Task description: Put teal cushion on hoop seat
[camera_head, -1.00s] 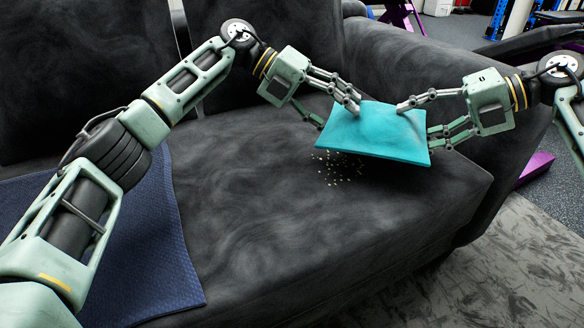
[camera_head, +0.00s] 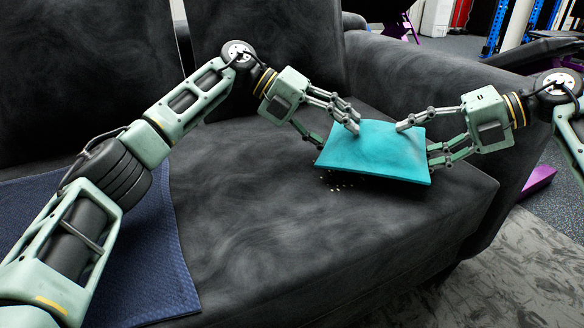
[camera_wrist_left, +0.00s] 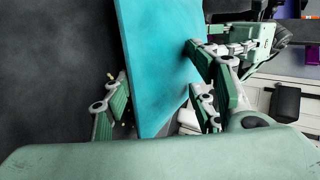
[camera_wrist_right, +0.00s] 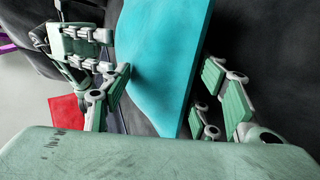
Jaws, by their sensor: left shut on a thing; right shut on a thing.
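The teal cushion (camera_head: 375,150) is held between my two grippers, over the right part of a dark sofa seat. It lies nearly flat in the head view, and whether it touches the seat is unclear. My left gripper (camera_head: 338,135) is shut on its left edge, one finger above and one partly hidden below. My right gripper (camera_head: 418,142) is shut on its right edge in the same way. The cushion fills the middle of the left wrist view (camera_wrist_left: 155,60) and the right wrist view (camera_wrist_right: 165,60). I cannot make out a hoop seat in any view.
The dark sofa (camera_head: 300,240) has an armrest (camera_head: 450,95) behind and right of the cushion. Pale crumbs (camera_head: 340,187) lie on the seat below the cushion. A navy blanket (camera_head: 140,260) covers the seat's left. Gym equipment stands beyond the armrest.

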